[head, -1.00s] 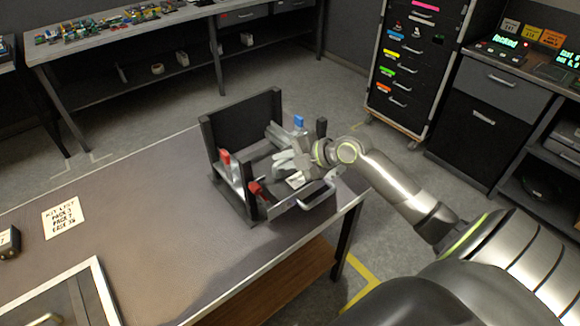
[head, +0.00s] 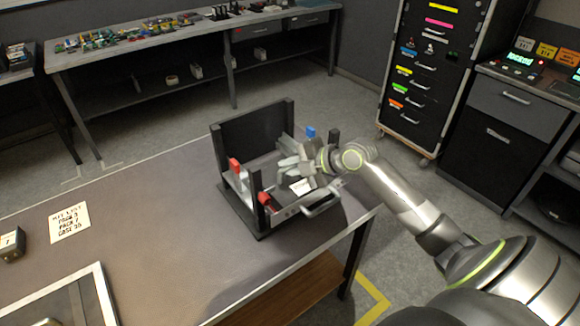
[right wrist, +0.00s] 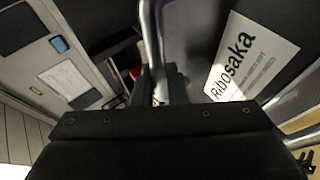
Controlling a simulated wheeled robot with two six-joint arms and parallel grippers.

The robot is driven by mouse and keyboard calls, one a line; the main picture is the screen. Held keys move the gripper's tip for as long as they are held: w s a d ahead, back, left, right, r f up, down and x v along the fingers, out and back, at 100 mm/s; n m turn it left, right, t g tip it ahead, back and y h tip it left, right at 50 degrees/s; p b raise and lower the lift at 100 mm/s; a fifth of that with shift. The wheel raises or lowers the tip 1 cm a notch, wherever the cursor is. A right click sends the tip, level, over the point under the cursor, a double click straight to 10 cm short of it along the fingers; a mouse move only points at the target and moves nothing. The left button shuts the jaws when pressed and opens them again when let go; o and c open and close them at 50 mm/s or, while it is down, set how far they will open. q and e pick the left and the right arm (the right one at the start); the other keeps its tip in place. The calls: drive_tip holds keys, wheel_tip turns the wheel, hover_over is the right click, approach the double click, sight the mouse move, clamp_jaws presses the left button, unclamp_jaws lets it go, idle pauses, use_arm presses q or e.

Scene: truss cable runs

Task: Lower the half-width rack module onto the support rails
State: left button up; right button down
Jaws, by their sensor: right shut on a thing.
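The half-width rack module (head: 290,203) is a grey box with a white label and a front handle (head: 322,204). It sits in or just over the black rack frame (head: 252,135) on the table; I cannot tell whether it touches the rails, which are hidden. The frame has red parts (head: 234,165) on the left posts and a blue one (head: 310,132) at the back right. My right gripper (head: 297,172) is shut on the module from above. In the right wrist view, a metal bar (right wrist: 152,45) runs to the gripper, beside a "Ribosaka" label (right wrist: 250,62). My left gripper is out of view.
The table's right edge is close to the rack. A black drawer cabinet (head: 430,70) stands behind on the floor.

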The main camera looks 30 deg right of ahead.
drive_tip(key=shift+f+b, duration=0.1)
drive_tip(key=shift+b, duration=0.25)
idle(0.3)
drive_tip(key=shift+s, duration=0.1)
drive_tip(key=c, duration=1.4)
unclamp_jaws()
drive_tip(key=shift+o, duration=0.2)
drive_tip(key=shift+s+f, duration=0.1)
drive_tip(key=shift+f, duration=0.05)
drive_tip(key=shift+s+d, duration=0.25)
drive_tip(key=shift+s, duration=0.05)
drive_tip(key=r+p+v, duration=0.1)
drive_tip(key=p+v, duration=0.4)
drive_tip(key=v, duration=1.1)
drive_tip(key=shift+r, duration=0.1)
